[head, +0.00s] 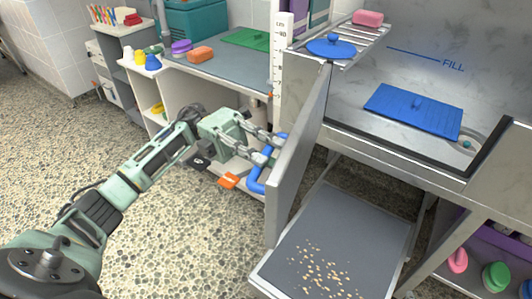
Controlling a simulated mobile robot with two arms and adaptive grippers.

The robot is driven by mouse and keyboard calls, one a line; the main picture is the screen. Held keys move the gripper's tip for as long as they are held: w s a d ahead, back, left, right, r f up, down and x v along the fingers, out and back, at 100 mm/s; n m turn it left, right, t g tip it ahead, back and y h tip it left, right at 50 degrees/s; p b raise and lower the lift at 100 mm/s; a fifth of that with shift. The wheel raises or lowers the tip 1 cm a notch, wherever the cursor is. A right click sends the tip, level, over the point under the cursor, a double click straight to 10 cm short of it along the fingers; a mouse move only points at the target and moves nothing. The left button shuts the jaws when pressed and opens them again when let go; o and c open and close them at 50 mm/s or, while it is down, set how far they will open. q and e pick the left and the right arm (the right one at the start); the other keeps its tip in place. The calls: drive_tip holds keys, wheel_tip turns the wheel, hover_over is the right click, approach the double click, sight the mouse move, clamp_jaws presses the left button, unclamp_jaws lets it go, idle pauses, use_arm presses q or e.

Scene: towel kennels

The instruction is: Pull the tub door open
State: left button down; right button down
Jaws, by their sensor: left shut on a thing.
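The tub door (300,150) is a grey metal panel, swung out from the front of the steel tub (400,75), so the tub's front opening shows. A blue bar handle (257,181) is on the door's left face. My left gripper (272,147) comes in from the left and is shut on the blue handle; its fingers partly hide the handle's upper part. My right gripper is not in view. Inside the tub lies a blue mat (413,110) beside a drain at the right.
A grey ramp (335,235) with scattered kibble-like bits lies below the door and tub. A rack (350,42) holds a blue lid and a pink soap bar. A counter (225,68) stands behind my arm. Speckled floor (190,235) is open at the left.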

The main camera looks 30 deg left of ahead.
use_arm(q)
drive_tip(key=c, duration=1.7)
unclamp_jaws()
drive_tip(key=shift+c, duration=0.2)
drive_tip(key=shift+w, duration=0.1)
drive_tip(key=v, duration=0.7)
drive_tip(key=shift+a, duration=0.2)
drive_tip(key=shift+f, duration=0.15)
